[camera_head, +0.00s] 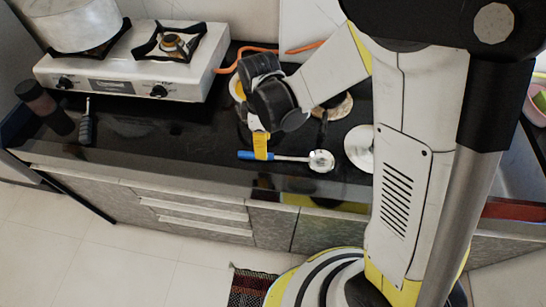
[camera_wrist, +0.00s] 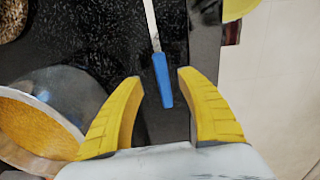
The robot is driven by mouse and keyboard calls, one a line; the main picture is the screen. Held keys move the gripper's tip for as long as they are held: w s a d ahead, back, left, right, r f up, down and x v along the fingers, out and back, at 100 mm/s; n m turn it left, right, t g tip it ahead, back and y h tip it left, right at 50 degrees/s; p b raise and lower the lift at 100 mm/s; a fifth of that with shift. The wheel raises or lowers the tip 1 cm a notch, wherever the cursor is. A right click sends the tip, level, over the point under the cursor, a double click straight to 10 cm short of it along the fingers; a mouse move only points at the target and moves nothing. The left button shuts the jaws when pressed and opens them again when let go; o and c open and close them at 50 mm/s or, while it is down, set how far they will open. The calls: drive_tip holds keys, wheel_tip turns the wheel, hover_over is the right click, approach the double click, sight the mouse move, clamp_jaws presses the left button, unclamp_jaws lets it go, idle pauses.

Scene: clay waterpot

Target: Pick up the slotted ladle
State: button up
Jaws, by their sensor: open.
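The slotted ladle (camera_head: 321,161) lies on the dark counter near its front edge, with a round metal head at the right and a blue handle at the left. In the wrist view its blue handle (camera_wrist: 163,82) and part of its metal shaft show; the head is out of that picture. My gripper (camera_head: 261,146) is over the handle in the head view. In the wrist view my gripper (camera_wrist: 160,78) is open, with one yellow finger on each side of the handle's end. I cannot tell the height gap.
A pot (camera_wrist: 40,112) with an orange-brown inside is close to my left finger in the wrist view. A white stove (camera_head: 130,70) with a large pot (camera_head: 75,25) stands at the left. A round metal lid-like item (camera_head: 358,148) is right of the ladle.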

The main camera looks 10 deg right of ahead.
sight(286, 158)
wheel_tip(286, 158, down, 6)
drive_tip(key=b, duration=0.3)
drive_tip(key=shift+s+r, duration=0.1)
drive_tip(key=shift+r, duration=0.25)
drive_tip(key=shift+c, duration=0.4)
clamp_jaws()
